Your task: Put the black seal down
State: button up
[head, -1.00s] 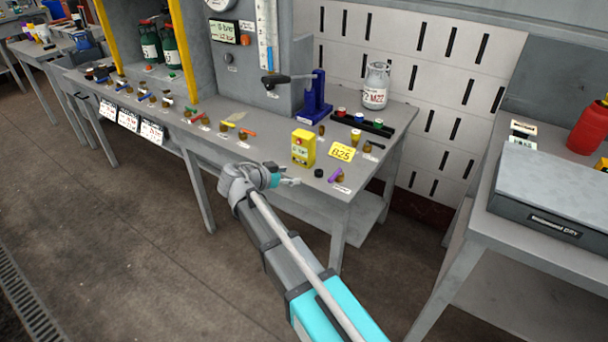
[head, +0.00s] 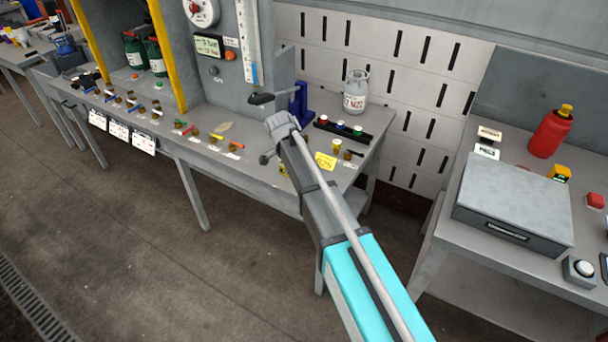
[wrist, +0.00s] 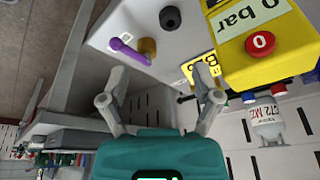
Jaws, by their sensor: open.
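The black seal (wrist: 170,18) is a small dark ring lying on the grey bench top, at the top of the wrist view. In the head view now it is hidden behind my arm. My gripper (wrist: 158,76) is open, with its two grey fingers spread wide and nothing between them. The seal lies beyond the fingertips and apart from them.
A yellow gauge box (wrist: 258,38) with a red button stands beside the seal. A purple-handled brass valve (wrist: 130,50) is on the other side. A yellow tag (head: 325,161), a cap rack (head: 340,130), a blue press (head: 299,104) and a grey cylinder (head: 355,92) are near.

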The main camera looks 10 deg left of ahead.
jog(key=r+y+p, duration=0.1)
jog(key=w+r+m+g+y+p, duration=0.1)
jog(key=r+p, duration=0.1)
jog(key=w+r+g+p, duration=0.1)
jog(key=shift+w+d+r+y, duration=0.1)
jog(key=shift+d+r+y, duration=0.2)
jog(key=shift+d+y, duration=0.1)
jog(key=shift+f, duration=0.15)
notch_tip(320, 180, down, 8)
jog(key=b, duration=0.8)
jog(key=shift+f, duration=0.2)
dwell(0.4)
jog(key=f+b, duration=0.3)
jog(key=shift+w+d+f+b, duration=0.15)
jog(key=shift+w+d+b, duration=0.1)
jog(key=shift+b, duration=0.1)
jog(key=shift+f+b, duration=0.9)
jog(key=shift+f, duration=0.05)
jog(key=c, duration=0.9)
